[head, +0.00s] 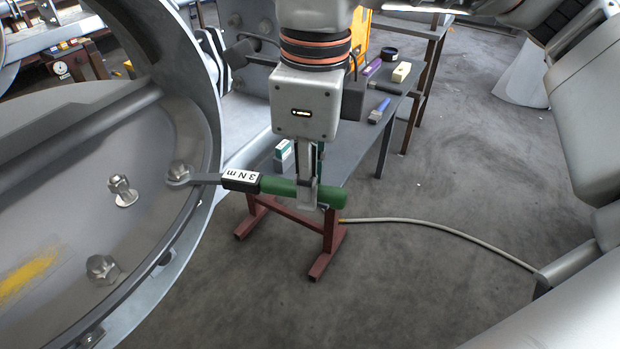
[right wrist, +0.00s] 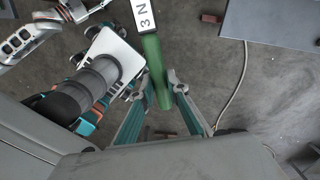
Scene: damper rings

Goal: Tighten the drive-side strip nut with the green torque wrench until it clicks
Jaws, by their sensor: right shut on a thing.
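The green torque wrench (head: 280,187) lies roughly level, with a dark label block reading 3 N m (head: 241,181). My right gripper (head: 309,196) points down and is shut on its green handle. In the right wrist view the green handle (right wrist: 154,62) runs between the fingers of my right gripper (right wrist: 158,88). The wrench's grey head (head: 180,181) is at a nut (head: 180,170) on the rim of the large round metal housing; I cannot tell how fully it seats. My left gripper does not show in the head view.
Another nut on a stud (head: 122,190) and a hex nut (head: 103,269) stand on the housing's face. A grey bench (head: 352,150) behind the gripper holds small items, including a blue-handled tool (head: 380,110). A hose (head: 440,226) crosses the floor, which is open in front.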

